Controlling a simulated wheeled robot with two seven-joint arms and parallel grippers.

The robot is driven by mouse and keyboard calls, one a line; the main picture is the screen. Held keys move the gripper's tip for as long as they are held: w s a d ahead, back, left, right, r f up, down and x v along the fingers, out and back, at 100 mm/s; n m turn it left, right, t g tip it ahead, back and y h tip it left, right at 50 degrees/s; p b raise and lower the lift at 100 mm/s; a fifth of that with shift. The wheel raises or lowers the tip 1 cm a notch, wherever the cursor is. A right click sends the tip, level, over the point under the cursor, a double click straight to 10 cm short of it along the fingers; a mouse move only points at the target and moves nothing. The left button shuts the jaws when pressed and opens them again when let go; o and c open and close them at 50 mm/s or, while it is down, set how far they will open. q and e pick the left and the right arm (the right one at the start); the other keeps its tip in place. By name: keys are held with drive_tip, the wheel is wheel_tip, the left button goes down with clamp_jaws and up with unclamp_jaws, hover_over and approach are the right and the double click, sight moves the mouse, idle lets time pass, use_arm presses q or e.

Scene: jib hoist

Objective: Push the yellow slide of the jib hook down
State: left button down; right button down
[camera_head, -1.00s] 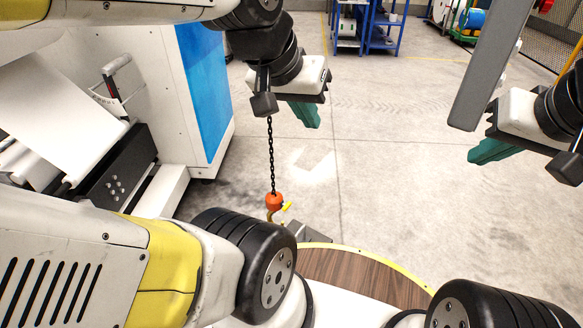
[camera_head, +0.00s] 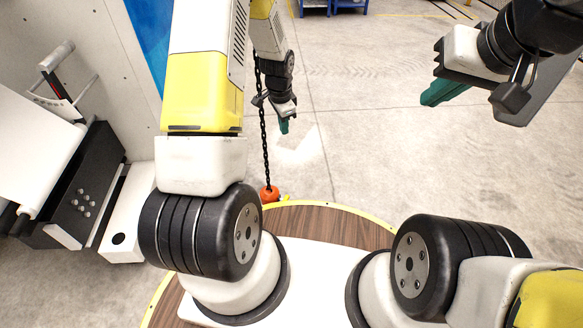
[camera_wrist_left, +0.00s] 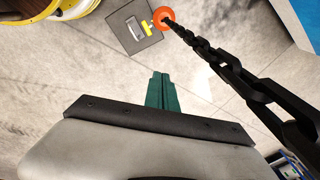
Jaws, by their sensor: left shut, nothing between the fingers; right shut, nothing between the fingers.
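The orange hook block (camera_head: 269,194) hangs at the lower end of a black chain (camera_head: 263,130), just beyond the round wooden platform. The yellow slide (camera_head: 286,198) shows as a small piece at its right, partly cut off by the platform edge. In the left wrist view the orange block (camera_wrist_left: 163,16) is at the top, with a small yellow part beside it over a dark square plate (camera_wrist_left: 134,27). My left gripper (camera_head: 284,127) has green fingers, shut and empty, right of the chain and well above the block. My right gripper (camera_head: 438,95) is shut and empty at the upper right, far from the hook.
The wooden platform (camera_head: 325,222) with a yellow rim is in front of me. A white and blue machine (camera_head: 90,60) with a roll stands at the left. Blue shelving (camera_head: 330,5) is at the back. The floor beyond the platform is open. The chain runs close to my left arm.

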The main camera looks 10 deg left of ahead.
use_arm(q)
drive_tip(key=s+f+m, duration=0.1)
drive_tip(key=f, duration=1)
drive_tip(key=s+f+m+g, duration=0.1)
drive_tip(key=f, duration=1)
drive_tip(key=s+f+m, duration=0.1)
drive_tip(key=f+m, duration=0.1)
drive_tip(key=f, duration=0.9)
drive_tip(key=shift+s+d+f+g, duration=0.1)
drive_tip(key=shift+d+f+g, duration=0.1)
drive_tip(key=shift+f+g, duration=0.1)
drive_tip(key=shift+f, duration=0.5)
